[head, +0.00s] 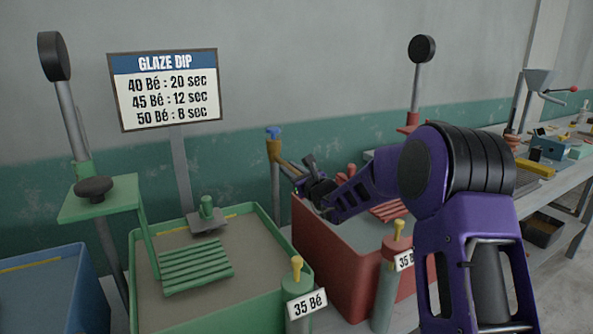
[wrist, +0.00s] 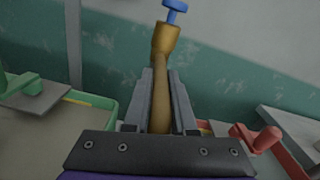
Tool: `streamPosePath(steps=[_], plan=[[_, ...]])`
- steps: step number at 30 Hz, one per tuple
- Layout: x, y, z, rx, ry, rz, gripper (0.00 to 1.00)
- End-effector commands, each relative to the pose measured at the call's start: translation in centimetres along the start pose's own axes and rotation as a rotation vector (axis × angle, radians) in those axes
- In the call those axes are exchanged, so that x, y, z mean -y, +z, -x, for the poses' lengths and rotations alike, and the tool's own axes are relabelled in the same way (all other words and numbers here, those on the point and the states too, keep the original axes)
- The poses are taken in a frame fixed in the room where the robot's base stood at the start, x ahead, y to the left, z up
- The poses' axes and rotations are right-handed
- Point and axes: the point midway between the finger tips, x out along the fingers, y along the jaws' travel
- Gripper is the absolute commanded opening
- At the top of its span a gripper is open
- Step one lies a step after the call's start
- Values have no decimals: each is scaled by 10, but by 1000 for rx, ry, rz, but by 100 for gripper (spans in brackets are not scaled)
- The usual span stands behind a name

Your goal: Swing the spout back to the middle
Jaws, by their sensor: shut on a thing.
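The brass spout (head: 287,167) comes off a tap body (head: 274,149) with a blue handle (head: 273,132), on top of a grey standpipe (head: 275,195). In the head view it slants down to the right, toward the back left corner of the red tub (head: 335,255). My gripper (head: 300,174) is shut on the spout. In the wrist view the spout (wrist: 160,85) runs between both fingers (wrist: 161,95), with the tap body (wrist: 165,40) beyond the fingertips. The spout's outlet end is hidden behind my gripper.
A green tub (head: 140,290) stands left of the standpipe, with a green rack (head: 195,268) over it. A blue tub (head: 50,285) is at far left. A glaze sign (head: 165,90) stands behind. A cluttered bench (head: 560,180) is at right.

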Motion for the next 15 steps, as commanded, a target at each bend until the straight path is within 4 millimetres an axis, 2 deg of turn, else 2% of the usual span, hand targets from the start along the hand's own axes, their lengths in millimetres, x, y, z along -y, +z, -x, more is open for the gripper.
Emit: streamPosePath(steps=[15], plan=[[-7, 1, -3, -1, 1, 1, 0]])
